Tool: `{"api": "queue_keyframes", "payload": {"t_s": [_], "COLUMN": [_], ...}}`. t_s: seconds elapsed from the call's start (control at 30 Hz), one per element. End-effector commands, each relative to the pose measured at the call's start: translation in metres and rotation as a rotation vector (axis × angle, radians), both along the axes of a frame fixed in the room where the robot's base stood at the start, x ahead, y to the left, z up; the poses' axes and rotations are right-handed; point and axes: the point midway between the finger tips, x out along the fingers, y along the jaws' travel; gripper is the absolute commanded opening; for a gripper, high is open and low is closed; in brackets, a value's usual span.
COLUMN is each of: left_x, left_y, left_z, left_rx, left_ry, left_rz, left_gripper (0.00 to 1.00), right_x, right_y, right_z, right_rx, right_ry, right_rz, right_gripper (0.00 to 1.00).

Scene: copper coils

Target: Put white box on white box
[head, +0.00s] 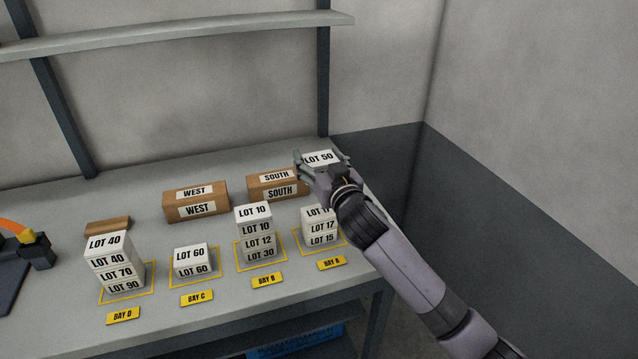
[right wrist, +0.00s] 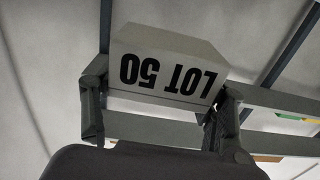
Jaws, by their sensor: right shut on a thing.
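My right gripper (head: 323,165) is shut on a white box marked LOT 50 (head: 319,157), held above the back right of the table. In the right wrist view the LOT 50 box (right wrist: 165,72) sits between the two fingers, its label upside down. My left gripper is not visible.
Brown WEST (head: 197,200) and SOUTH (head: 278,186) boxes stand behind the stacks. A smaller brown box (head: 108,226) is behind BAY D. An orange and black object (head: 25,242) is at the left edge. A shelf (head: 180,37) runs above the grey table (head: 215,325).

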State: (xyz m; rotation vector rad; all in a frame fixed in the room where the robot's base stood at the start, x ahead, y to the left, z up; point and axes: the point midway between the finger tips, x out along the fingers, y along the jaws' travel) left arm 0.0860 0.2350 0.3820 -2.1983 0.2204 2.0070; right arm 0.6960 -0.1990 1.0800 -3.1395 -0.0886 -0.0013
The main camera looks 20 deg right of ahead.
Motion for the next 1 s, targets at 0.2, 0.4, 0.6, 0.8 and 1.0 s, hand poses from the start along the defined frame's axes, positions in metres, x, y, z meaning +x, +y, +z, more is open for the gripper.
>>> {"api": "queue_keyframes", "payload": {"t_s": [0.2,0.4,0.6,0.8,1.0], "left_x": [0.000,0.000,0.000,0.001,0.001], "left_y": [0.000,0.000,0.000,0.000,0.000], "left_z": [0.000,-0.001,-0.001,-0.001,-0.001], "left_rx": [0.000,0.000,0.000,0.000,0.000], "left_ry": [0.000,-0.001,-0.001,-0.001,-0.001], "left_rz": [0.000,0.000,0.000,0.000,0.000], "left_gripper": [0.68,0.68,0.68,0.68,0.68], "right_x": [0.000,0.000,-0.014,-0.056,-0.109], "right_y": [0.000,0.000,0.008,0.022,0.027], "right_z": [0.058,0.085,0.067,0.014,-0.029], "right_rx": [0.000,0.000,0.007,0.025,0.039], "right_ry": [-0.006,-0.003,0.002,0.000,-0.007], "right_rz": [0.001,0.001,0.013,0.028,0.022], "right_gripper": [0.27,0.27,0.27,0.27,0.27]}}
